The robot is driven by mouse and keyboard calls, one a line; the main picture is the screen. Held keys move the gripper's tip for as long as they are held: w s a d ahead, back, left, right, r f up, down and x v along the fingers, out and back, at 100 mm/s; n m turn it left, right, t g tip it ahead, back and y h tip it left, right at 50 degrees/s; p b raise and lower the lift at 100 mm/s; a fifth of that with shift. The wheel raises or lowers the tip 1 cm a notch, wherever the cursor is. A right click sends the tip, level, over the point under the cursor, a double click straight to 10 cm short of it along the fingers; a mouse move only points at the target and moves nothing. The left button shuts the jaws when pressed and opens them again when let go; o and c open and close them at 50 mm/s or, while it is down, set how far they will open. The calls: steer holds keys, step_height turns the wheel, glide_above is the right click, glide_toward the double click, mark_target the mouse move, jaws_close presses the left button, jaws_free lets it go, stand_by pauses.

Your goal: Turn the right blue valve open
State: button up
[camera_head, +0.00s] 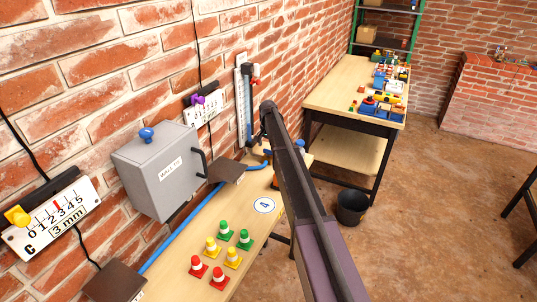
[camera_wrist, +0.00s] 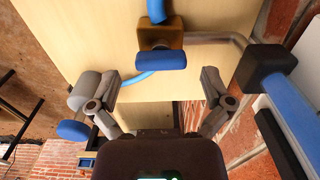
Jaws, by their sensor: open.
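A blue valve handle (camera_wrist: 161,60) sits on a brown block-shaped valve body (camera_wrist: 162,34) in the wrist view, on the light wooden table. The handle lies crosswise in the picture. My gripper (camera_wrist: 161,82) is open, with one finger to each side of the handle and a gap on both sides. I see no contact. A grey rounded part with a blue end (camera_wrist: 73,130) shows beside the left finger; I cannot tell what it is. In the head view my arm hides the gripper and most of this area; a small blue piece (camera_head: 299,146) shows right of the arm.
A metal pipe (camera_wrist: 215,37) runs from the valve body to a dark block (camera_wrist: 266,64) with a thick blue tube near the brick wall. The grey box (camera_head: 160,168) and several small cones (camera_head: 223,230) are left of my arm. A black bucket (camera_head: 352,207) stands on the floor.

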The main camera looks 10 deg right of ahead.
steer(key=shift+f+b, duration=0.5)
steer(key=shift+f, duration=0.25)
steer(key=c, duration=1.1)
